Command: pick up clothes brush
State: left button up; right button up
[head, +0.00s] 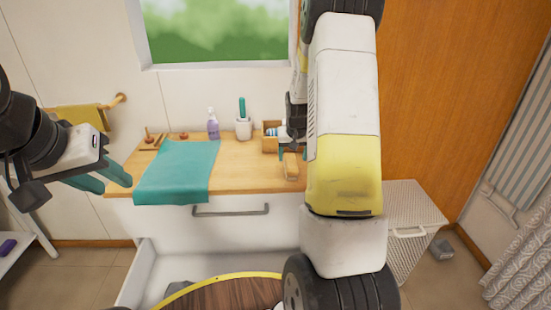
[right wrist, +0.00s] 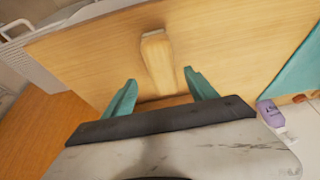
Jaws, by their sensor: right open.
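The clothes brush (head: 290,166) is a light wooden piece lying on the wooden counter, near its front edge, just left of my right arm in the head view. In the right wrist view the brush (right wrist: 157,62) lies lengthwise between and beyond my open fingers. My right gripper (right wrist: 160,92) is open and empty, with one teal finger on each side of the brush's line; no contact shows. In the head view my right arm hides much of that gripper. My left gripper (head: 101,177) is open and empty, left of the counter.
A teal cloth (head: 178,170) hangs over the counter's (head: 240,178) front edge. A drawer (head: 145,270) is open below. A white basket (head: 412,205) stands at the right.

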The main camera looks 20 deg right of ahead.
aim_at(291, 160)
jog(key=shift+a+x, duration=0.1)
jog(key=shift+x, duration=1.1)
jog(key=shift+a+x, duration=0.15)
jog(key=shift+x, duration=1)
jog(key=shift+w+f, duration=0.1)
jog(key=shift+f, duration=0.15)
grip_shut()
